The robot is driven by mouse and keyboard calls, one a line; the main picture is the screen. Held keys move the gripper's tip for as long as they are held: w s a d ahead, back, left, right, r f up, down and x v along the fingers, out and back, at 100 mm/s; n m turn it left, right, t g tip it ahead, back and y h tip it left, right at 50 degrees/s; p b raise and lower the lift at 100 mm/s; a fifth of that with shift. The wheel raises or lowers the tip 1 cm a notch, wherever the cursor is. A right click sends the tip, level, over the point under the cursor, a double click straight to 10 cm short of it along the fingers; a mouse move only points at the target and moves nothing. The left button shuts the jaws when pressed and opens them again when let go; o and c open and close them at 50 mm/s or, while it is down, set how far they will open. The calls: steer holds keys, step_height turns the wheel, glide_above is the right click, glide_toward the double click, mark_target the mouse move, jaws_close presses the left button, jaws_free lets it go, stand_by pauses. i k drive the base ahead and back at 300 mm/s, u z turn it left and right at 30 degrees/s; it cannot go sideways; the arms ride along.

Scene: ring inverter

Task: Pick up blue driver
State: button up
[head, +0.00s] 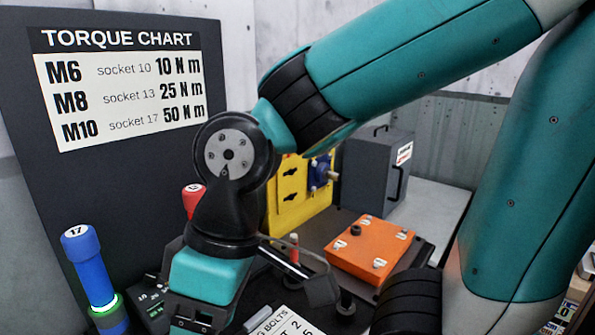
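A blue driver (91,268) stands upright at the lower left, with the number 17 on its white top. A green glowing ring circles its lower part, where it sits in a holder. My arm comes in from the upper right and bends down at the wrist to the right of the blue driver, apart from it. My gripper's fingers are not visible; the end of the arm runs off the bottom edge. A red driver (192,200) is partly hidden behind my wrist.
A torque chart (125,85) on a dark panel stands behind the blue driver. A small dark box with dial markings (153,300) is just right of the driver. An orange box (372,250), a yellow panel (291,190) and a grey cabinet (376,172) stand farther right.

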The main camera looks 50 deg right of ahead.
mark_target(81, 244)
steer(key=z, duration=0.05)
steer(key=k, duration=0.5)
steer(key=z, duration=1.25)
steer(key=k, duration=0.9)
steer(key=u, duration=0.8)
steer(key=i, duration=1)
steer(key=z, duration=0.05)
